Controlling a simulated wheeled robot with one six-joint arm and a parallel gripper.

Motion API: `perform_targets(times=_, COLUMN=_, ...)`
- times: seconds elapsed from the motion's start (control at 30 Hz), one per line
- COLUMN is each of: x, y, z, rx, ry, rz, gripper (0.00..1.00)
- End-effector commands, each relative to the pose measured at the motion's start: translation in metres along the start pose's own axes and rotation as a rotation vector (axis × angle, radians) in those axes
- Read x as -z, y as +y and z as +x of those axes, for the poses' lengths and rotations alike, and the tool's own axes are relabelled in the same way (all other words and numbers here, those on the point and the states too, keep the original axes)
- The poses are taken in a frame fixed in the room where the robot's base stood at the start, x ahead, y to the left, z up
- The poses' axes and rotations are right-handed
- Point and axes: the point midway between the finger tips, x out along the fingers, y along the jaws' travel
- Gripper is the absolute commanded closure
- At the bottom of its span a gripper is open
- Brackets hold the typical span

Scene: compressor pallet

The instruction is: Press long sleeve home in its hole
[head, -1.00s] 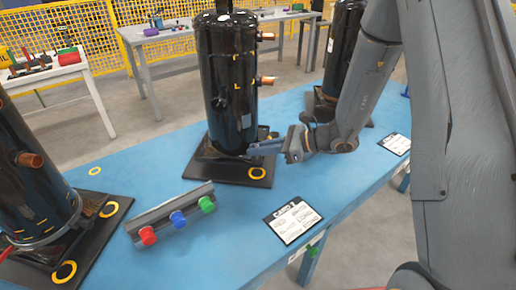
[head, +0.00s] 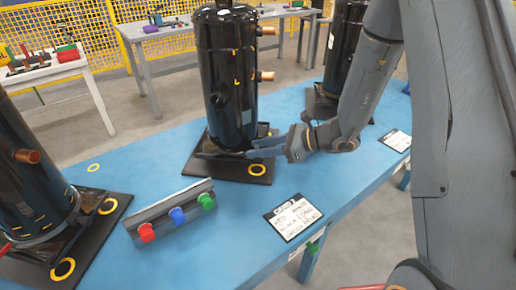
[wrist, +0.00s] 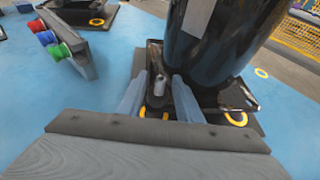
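My gripper (head: 264,147) is low at the foot of the middle black compressor (head: 227,85). In the wrist view its two pale blue fingers (wrist: 157,88) stand apart, with a clear gap between them. A small grey cylinder (wrist: 158,86), which looks like the long sleeve, stands between and beyond the fingertips, beside the compressor (wrist: 215,45). The fingers do not appear to touch it. It stands on the dark base plate (wrist: 240,98); how deep it sits in a hole cannot be told. In the head view the sleeve is hidden or too small to make out.
Yellow rings (head: 256,170) mark the plate corners. A grey rack (head: 166,205) with red, blue and green pieces lies left of the plate. A label card (head: 293,217) lies in front. Other compressors stand left (head: 30,170) and behind right (head: 340,50).

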Motion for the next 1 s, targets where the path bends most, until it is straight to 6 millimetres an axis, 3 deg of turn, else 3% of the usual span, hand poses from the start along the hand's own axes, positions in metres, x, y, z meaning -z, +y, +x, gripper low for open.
perform_targets(times=0.43, x=0.000, y=-0.001, z=-0.065, rx=0.002, ry=0.000, rz=-0.001, gripper=0.68)
perform_targets(times=0.83, x=0.000, y=0.000, z=-0.074, rx=0.000, ry=0.000, rz=0.000, gripper=0.68)
perform_targets(times=0.87, x=0.000, y=0.000, z=-0.074, rx=0.000, ry=0.000, rz=0.000, gripper=0.70)
perform_targets(times=1.0, x=-0.002, y=0.009, z=-0.075, rx=-0.027, ry=0.021, rz=-0.030, gripper=0.93)
